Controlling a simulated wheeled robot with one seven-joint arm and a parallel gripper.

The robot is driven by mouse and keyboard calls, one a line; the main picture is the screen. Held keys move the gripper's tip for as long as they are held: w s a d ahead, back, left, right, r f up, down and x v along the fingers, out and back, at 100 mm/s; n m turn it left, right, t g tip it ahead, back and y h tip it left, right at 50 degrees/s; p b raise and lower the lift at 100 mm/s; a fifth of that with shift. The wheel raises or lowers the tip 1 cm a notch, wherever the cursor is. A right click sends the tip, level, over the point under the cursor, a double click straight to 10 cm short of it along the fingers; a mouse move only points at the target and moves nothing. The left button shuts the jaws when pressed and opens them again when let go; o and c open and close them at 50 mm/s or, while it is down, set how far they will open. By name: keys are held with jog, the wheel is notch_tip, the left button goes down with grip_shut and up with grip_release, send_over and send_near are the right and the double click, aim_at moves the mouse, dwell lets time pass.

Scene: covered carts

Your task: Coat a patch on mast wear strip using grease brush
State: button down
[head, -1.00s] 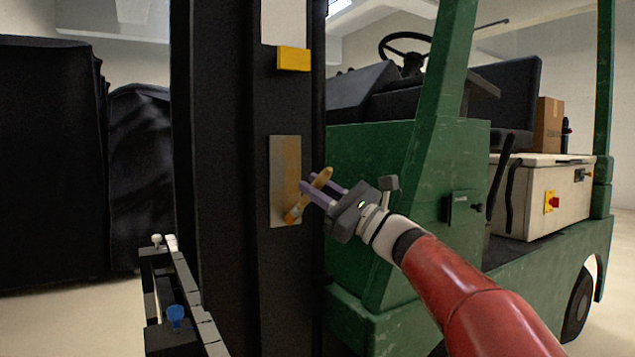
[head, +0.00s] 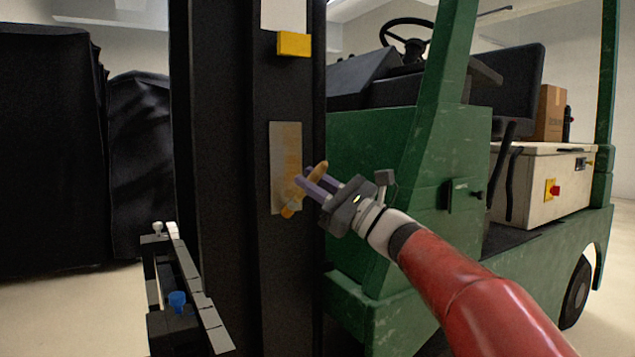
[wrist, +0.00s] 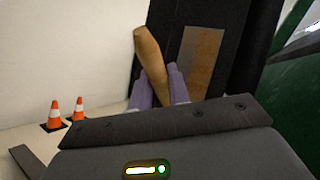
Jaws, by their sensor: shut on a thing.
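The mast wear strip (head: 284,150) is an upright grey metal plate with a brownish-yellow smear, set on the black mast; it also shows in the wrist view (wrist: 200,55). My gripper (head: 312,184) is at the strip's lower right and is shut on the grease brush (head: 321,169), an orange-brown wooden-handled tool. The brush is tilted, its lower end overlapping the strip's lower right in the head view; I cannot tell if it touches. In the wrist view the brush handle (wrist: 149,55) rises between the purple fingers, and its bristles are hidden.
The green forklift body (head: 400,160) stands right of the mast. A yellow block (head: 294,44) sits on the mast above the strip. A cart rail with a blue knob (head: 177,301) is at lower left. Black covered carts (head: 50,160) stand left. Two traffic cones (wrist: 54,113) show in the wrist view.

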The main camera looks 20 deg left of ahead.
jog(key=shift+r, duration=0.15)
jog(key=shift+r, duration=1.5)
jog(key=shift+r+p, duration=0.15)
jog(key=shift+p, duration=0.15)
jog(key=shift+r+p, duration=0.45)
jog(key=shift+r, duration=1.1)
jog(key=shift+r+p, duration=0.65)
jog(key=shift+r, duration=0.9)
